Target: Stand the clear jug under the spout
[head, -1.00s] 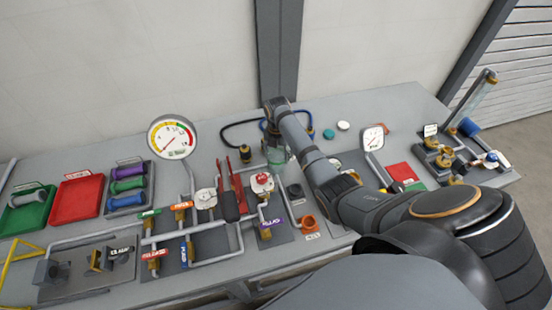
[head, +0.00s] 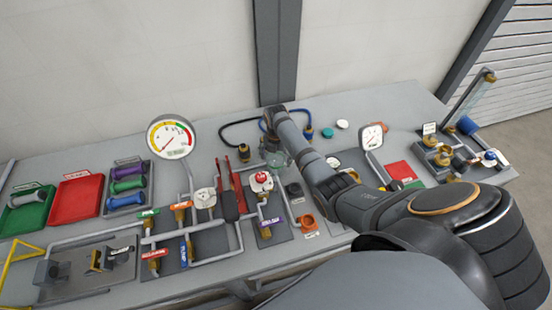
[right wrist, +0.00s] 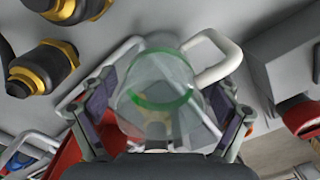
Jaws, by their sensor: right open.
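The clear jug (right wrist: 158,98) with a green band is in the middle of the right wrist view, between the two fingers of my right gripper (right wrist: 163,112). The fingers are open, one on each side of the jug; I cannot tell whether either touches it. In the head view the jug (head: 276,158) shows small below the end of my right arm, behind the red-handled valves, and my right gripper (head: 273,146) is mostly hidden by the arm. A white loop (right wrist: 218,52) stands beside the jug; I cannot tell if it is its handle. I cannot make out the spout for certain. My left gripper is out of view.
A pipe skid with valves and a big gauge (head: 172,137) stands left of the jug. A smaller gauge (head: 371,136) and brass fittings (head: 442,157) are to the right. A red tray (head: 76,196) lies at left. Black and blue hoses (head: 240,123) lie behind.

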